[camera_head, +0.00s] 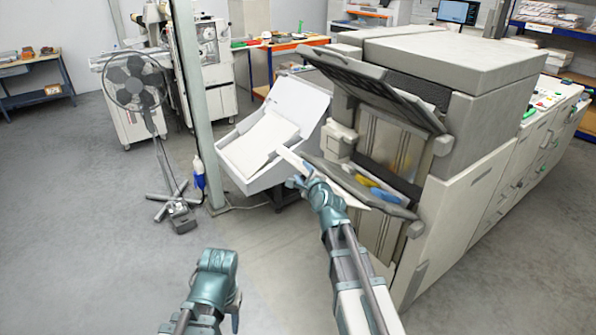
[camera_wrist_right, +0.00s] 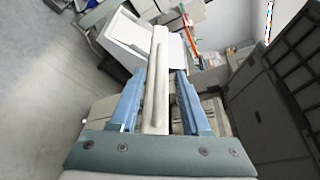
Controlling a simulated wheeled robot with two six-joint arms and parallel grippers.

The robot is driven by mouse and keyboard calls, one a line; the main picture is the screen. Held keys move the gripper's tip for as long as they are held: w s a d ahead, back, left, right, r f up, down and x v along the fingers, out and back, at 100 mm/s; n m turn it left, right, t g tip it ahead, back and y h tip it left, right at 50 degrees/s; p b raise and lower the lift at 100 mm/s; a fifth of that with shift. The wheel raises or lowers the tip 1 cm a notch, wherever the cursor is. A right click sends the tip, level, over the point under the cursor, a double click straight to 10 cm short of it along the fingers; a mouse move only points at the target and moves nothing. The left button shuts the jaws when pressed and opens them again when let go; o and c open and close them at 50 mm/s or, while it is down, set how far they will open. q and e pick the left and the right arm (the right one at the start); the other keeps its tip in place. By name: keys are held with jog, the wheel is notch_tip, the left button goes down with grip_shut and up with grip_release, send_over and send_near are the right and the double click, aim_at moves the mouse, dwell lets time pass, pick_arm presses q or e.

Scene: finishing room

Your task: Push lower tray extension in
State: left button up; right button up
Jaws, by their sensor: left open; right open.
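The big grey-and-white machine (camera_head: 455,130) has a dark upper flap (camera_head: 385,90) raised and a grey lower tray (camera_head: 390,202) jutting from its open front. A narrow pale piece, apparently the lower tray extension (camera_head: 292,160), sticks out to the left of that tray. My right gripper (camera_head: 304,183) is at this piece. In the right wrist view the pale bar (camera_wrist_right: 158,80) runs lengthwise between the two open blue fingers of my right gripper (camera_wrist_right: 158,74); contact cannot be told. My left gripper (camera_head: 220,265) hangs low over the floor, away from the machine, with its fingers mostly hidden.
A white slanted bin (camera_head: 240,163) stands just beyond my right gripper. A metal post (camera_head: 190,90) and a standing fan (camera_head: 135,85) are to the left. Floor at the lower left is clear. Benches and other machines stand at the back.

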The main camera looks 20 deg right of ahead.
jog(key=shift+x, duration=1.6)
jog(key=shift+c, duration=0.2)
grip_shut()
jog(key=shift+s, duration=0.1)
